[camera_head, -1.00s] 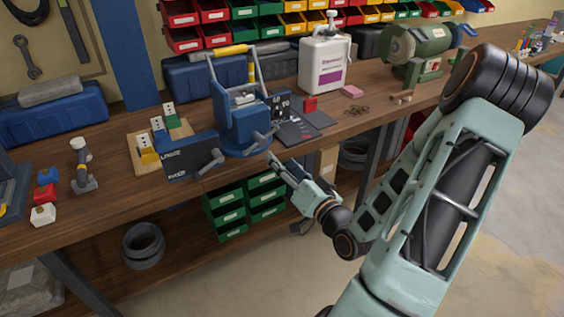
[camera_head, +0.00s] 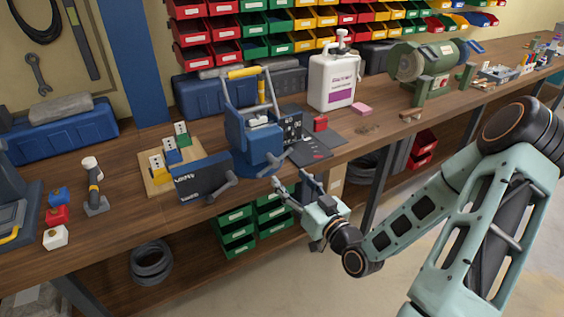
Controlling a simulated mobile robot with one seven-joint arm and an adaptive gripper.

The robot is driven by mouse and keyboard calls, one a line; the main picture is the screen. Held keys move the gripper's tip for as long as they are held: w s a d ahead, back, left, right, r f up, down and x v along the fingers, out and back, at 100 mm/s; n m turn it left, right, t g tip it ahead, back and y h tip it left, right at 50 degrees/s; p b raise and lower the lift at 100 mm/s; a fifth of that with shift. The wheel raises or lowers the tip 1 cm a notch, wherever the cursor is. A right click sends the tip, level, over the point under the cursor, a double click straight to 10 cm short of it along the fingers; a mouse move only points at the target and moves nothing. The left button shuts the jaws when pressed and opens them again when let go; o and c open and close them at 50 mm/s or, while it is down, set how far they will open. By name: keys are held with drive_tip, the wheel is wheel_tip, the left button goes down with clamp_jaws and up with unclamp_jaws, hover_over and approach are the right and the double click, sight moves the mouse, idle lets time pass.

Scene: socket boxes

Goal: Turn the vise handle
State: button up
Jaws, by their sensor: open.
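The blue vise (camera_head: 259,147) stands upright at the bench's front edge, near the middle of the head view. A grey bar-like handle (camera_head: 276,160) sticks out low on its front right. My gripper (camera_head: 290,180) is open and empty, just in front of the bench edge and below that handle in the picture. Its two fingers point up toward the bench and are spread apart. They appear apart from the handle, though the depth gap is hard to tell.
Green bins (camera_head: 237,232) hang below the bench edge, left of my gripper. Open floor lies in front.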

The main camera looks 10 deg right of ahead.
sight(276, 165)
drive_tip(key=x, duration=0.9)
drive_tip(key=shift+c, duration=0.7)
clamp_jaws()
